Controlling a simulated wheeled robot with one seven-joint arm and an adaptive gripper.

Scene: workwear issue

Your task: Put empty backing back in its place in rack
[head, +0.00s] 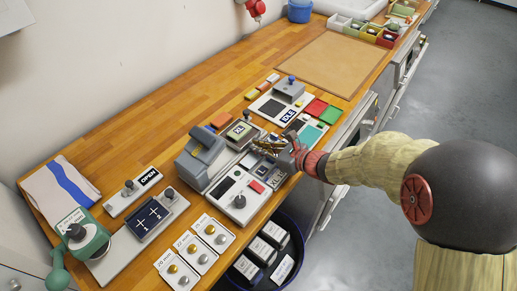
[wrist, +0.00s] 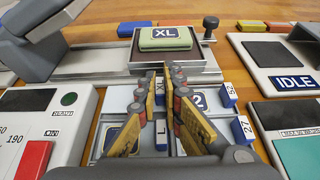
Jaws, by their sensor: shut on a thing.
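My gripper (wrist: 165,75) has yellow fingers with red joints. It is shut, with the tips close together, and the thing between them is mostly hidden; I take it to be the empty backing. The gripper is over the light grey rack (wrist: 116,103), which has blue-edged size tags such as XL, L, 52 and 27. I cannot tell whether the held piece touches the rack. In the head view, my gripper (head: 268,147) covers part of the rack. A green XL patch (wrist: 166,40) lies on the press's dark plate (wrist: 142,59), just beyond the rack.
The grey press (head: 202,155) stands left of the gripper. A panel with a red button (wrist: 36,157) is left of the rack, and the IDLE device (wrist: 277,60) is right. A blue bin (head: 288,240) with labelled boxes stands below the bench edge. The tan mat (head: 320,62) is clear.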

